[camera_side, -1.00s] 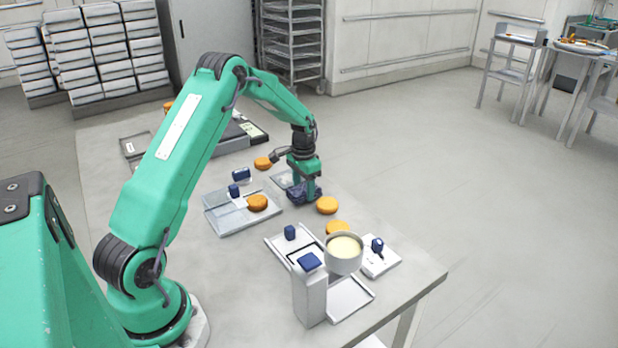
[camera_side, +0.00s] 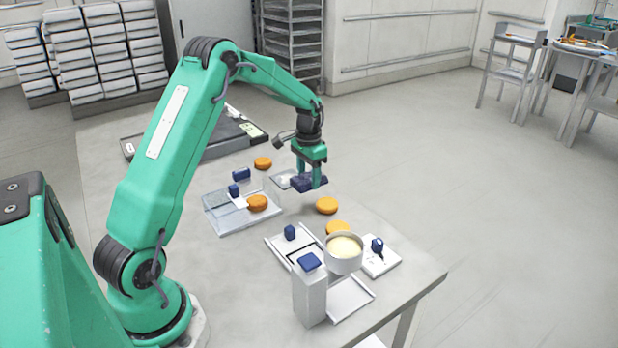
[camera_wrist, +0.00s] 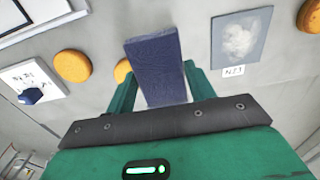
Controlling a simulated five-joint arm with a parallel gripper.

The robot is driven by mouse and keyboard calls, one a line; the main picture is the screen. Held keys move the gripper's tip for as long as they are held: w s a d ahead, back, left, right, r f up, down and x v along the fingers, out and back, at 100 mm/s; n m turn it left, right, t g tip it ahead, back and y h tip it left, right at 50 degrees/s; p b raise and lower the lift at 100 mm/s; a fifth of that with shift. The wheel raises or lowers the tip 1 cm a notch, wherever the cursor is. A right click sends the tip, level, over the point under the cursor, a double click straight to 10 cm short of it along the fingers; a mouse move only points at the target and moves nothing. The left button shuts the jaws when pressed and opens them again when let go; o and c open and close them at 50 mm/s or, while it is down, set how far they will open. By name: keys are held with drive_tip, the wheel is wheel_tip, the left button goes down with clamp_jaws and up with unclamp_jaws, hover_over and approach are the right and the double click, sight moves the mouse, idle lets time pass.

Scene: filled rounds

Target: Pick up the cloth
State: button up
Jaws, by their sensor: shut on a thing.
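The cloth (camera_side: 302,184) is a dark blue folded pad. In the side view it is between the fingers of my gripper (camera_side: 310,179) and looks raised above the table. The wrist view shows the cloth (camera_wrist: 155,62) upright and slightly tilted between the two green fingers of my gripper (camera_wrist: 160,88). My gripper is shut on it. The fingers hide part of the cloth in the side view.
Orange rounds (camera_side: 327,205) lie near my gripper. A clear tray (camera_side: 222,222) is to its left. A bowl of pale filling (camera_side: 344,247), a white box with a blue top (camera_side: 309,290) and a small scale-like plate (camera_side: 382,262) stand towards the front. The table's right edge is clear.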

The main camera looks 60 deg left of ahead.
sight(310, 172)
drive_tip(key=d+r, duration=0.5)
drive_tip(key=d, duration=0.3)
drive_tip(key=shift+s+d, duration=0.35)
drive_tip(key=shift+d, duration=0.05)
drive_tip(key=shift+r, duration=0.1)
drive_tip(key=o, duration=0.3)
drive_tip(key=shift+c, duration=0.9)
drive_tip(key=a, duration=0.3)
drive_tip(key=w+a+f, duration=0.1)
drive_tip(key=a, duration=0.3)
drive_tip(key=w+a+f, duration=0.1)
drive_tip(key=a, duration=0.2)
drive_tip(key=shift+w+a+f, duration=0.1)
drive_tip(key=shift+a+f, duration=0.1)
drive_tip(key=a+f, duration=0.1)
drive_tip(key=a, duration=0.2)
drive_tip(key=a+f, duration=0.1)
drive_tip(key=a, duration=0.3)
drive_tip(key=a+f, duration=0.1)
drive_tip(key=a, duration=0.3)
drive_tip(key=shift+s+a, duration=0.2)
drive_tip(key=shift+s, duration=0.2)
drive_tip(key=shift+f, duration=0.15)
